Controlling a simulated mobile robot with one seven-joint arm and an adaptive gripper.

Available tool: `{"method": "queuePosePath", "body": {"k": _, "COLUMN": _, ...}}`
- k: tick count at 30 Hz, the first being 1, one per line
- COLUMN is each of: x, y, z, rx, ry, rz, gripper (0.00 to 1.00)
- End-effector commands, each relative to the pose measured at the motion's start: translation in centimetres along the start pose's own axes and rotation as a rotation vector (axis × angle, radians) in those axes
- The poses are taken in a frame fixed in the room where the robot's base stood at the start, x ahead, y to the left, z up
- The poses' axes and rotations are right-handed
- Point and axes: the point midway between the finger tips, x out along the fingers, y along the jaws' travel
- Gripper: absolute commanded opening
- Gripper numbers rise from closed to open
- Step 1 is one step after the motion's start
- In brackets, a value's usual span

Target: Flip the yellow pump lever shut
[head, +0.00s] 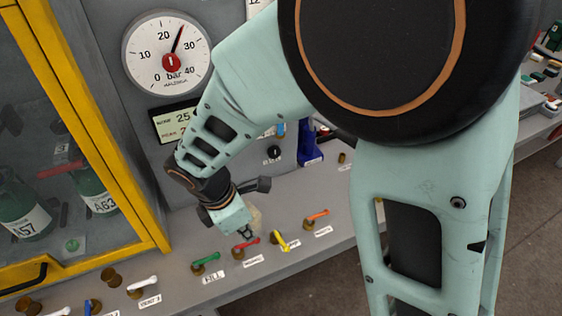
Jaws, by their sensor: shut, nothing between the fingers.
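The yellow pump lever (281,241) is on the grey bench ledge, between the red lever and the orange lever. It points down and toward the front at a slant, and a small white label beside it is partly covered. My gripper (246,232) is shut and empty. It is to the left of the yellow lever, just above the red lever (247,243), and appears apart from the yellow one. I cannot tell its exact height above the ledge. The yellow lever's base is hard to make out.
The green lever (206,258) is to the left and the orange lever (317,215) to the right. A yellow-framed cabinet (152,200) with bottles stands left. A pressure gauge (150,75) is behind. My arm covers much of the right.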

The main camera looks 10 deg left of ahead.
Motion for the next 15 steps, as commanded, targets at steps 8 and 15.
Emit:
{"method": "queuePosePath", "body": {"k": 8, "x": 0.35, "y": -1.01, "z": -0.59, "rx": -0.034, "ry": -0.011, "rz": -0.022, "gripper": 0.00}}
{"method": "queuePosePath", "body": {"k": 15, "x": 0.65, "y": -1.00, "z": -0.58, "rx": -0.033, "ry": -0.010, "rz": -0.022, "gripper": 0.00}}
